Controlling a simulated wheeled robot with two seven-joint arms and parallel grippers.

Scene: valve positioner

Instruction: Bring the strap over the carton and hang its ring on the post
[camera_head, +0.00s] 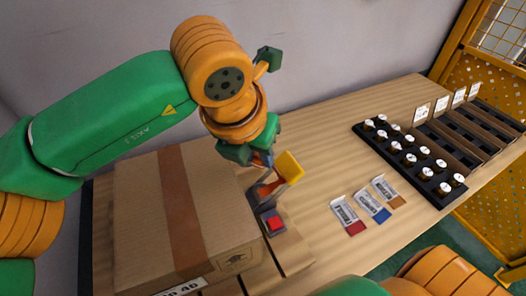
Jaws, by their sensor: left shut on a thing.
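The cardboard carton (135,215) stands at the left of the table, with a darker brown band (180,205) running across its top. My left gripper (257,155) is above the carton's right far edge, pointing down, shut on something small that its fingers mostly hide. Just below the fingers are an orange piece (268,188), which may be the strap, and a yellow tab (289,166). A red block (276,224) sits on a dark base beside the carton's right side. I cannot clearly make out the ring or the post. My right gripper is out of view.
Several small packets (347,215) lie on the table right of the carton. A black rack (410,160) of silver-topped parts and dark trays (470,130) with white cards stand farther right. A yellow fence (490,80) is beyond. The wooden table (325,130) is bare behind the packets.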

